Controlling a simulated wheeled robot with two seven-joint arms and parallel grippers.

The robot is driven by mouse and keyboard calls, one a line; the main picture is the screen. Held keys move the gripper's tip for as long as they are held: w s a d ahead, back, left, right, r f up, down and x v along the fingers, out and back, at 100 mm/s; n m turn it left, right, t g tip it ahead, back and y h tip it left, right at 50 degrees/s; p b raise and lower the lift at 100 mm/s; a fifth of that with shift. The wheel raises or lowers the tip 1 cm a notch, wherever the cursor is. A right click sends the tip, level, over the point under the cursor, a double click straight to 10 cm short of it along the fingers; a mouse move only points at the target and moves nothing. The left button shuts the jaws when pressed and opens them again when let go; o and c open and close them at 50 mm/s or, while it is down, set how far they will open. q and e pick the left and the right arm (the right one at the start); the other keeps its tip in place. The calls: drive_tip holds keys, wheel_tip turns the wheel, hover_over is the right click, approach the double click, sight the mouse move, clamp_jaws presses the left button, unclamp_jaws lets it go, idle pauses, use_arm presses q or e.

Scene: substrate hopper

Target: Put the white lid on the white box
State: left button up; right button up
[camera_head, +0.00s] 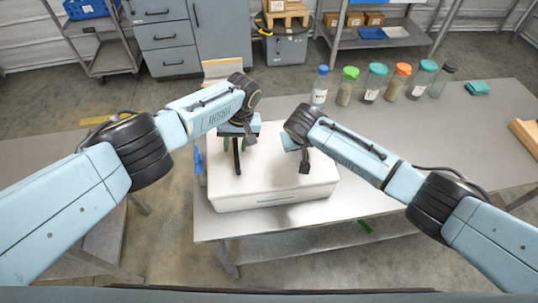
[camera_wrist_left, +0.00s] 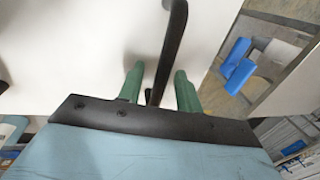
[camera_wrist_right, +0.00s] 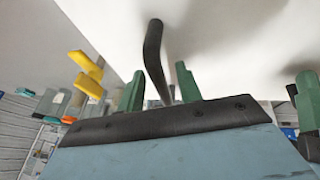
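The white lid (camera_head: 268,168), a flat panel with two black bar handles, lies over the white box (camera_head: 235,203) on the grey table. I cannot tell whether the lid is fully seated. My left gripper (camera_head: 238,144) is at the left handle; in the left wrist view the left handle (camera_wrist_left: 172,45) passes between its parted green fingers, with gaps beside it. My right gripper (camera_wrist_right: 158,72) is at the right handle (camera_wrist_right: 154,45), which stands between its parted fingers, also with gaps. In the head view, my right wrist partly hides these fingers.
Several capped bottles (camera_head: 375,82) stand along the back of the table (camera_head: 420,150), right of the box. A folded teal cloth (camera_head: 477,88) lies at the back right, with a wooden piece (camera_head: 526,134) at the right edge. The table right of the box is mostly clear beneath my right arm.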

drive_tip(key=shift+r, duration=0.1)
use_arm(q)
wheel_tip(320, 180, up, 12)
drive_tip(key=d, duration=0.2)
drive_tip(key=shift+w+f, duration=0.2)
use_arm(e)
drive_tip(key=v, duration=1.2)
use_arm(q)
drive_tip(key=shift+d, duration=0.1)
